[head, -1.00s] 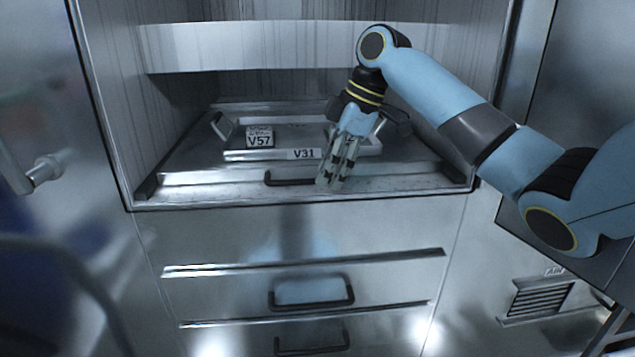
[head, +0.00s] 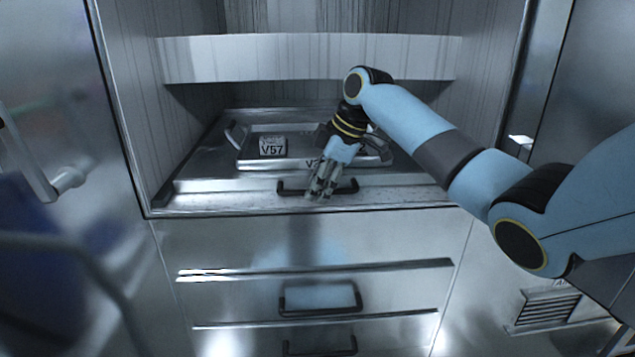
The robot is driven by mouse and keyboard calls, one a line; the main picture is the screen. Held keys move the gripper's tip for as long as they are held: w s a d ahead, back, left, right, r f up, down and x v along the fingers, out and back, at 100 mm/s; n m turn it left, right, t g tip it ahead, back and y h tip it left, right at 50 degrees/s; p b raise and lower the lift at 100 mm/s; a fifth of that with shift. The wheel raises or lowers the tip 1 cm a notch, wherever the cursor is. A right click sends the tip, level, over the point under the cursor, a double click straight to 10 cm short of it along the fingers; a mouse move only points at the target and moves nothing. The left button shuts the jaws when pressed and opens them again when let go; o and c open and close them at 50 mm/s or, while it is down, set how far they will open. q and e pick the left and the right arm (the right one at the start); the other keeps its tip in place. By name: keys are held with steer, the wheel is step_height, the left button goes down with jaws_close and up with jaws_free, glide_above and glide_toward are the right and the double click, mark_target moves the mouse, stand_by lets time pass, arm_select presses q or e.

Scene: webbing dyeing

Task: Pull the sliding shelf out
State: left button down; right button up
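The sliding shelf (head: 200,186) is a flat metal shelf inside the open cabinet, low in the compartment. Its dark bar handle (head: 290,188) is on the front edge, partly covered by my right gripper. My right gripper (head: 322,190) points down at the middle of the handle, its fingers over or around the bar; I cannot tell if they grip it. A metal tray (head: 243,160) with raised side handles rests on the shelf, holding a block marked V57 (head: 272,147). The tray's front label is partly hidden by the gripper. My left gripper is not in view.
A fixed upper shelf (head: 300,57) spans the compartment above the tray. Drawers with dark handles (head: 320,300) are below. An open door with a handle (head: 65,182) stands at the left. A vent (head: 548,308) is at the lower right.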

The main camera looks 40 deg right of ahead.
jaws_close()
stand_by(0.3)
stand_by(0.3)
